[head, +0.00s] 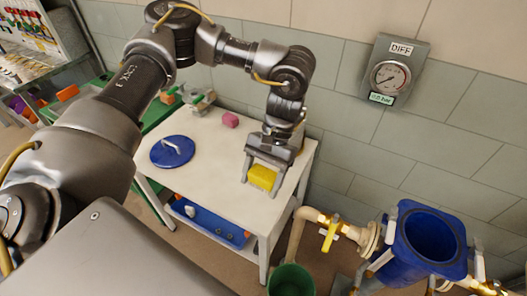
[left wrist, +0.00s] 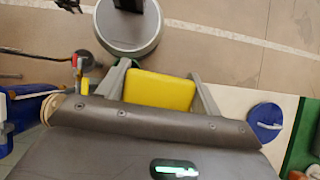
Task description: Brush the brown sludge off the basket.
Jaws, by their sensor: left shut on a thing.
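My left gripper (head: 260,184) points down above the right part of the white table (head: 215,140). It is shut on a yellow block (head: 263,177), which may be the brush; no bristles show. The yellow block also shows between the fingers in the left wrist view (left wrist: 160,91). I cannot tell whether it touches the tabletop. An open blue housing (head: 432,238) stands on the pipe at the lower right; its inside looks dark. I cannot make out a basket or brown sludge in either view. My right gripper is not in view.
A green bucket (head: 290,281) stands below the yellow valve handle (head: 329,234). A gauge (head: 390,75) hangs on the wall.

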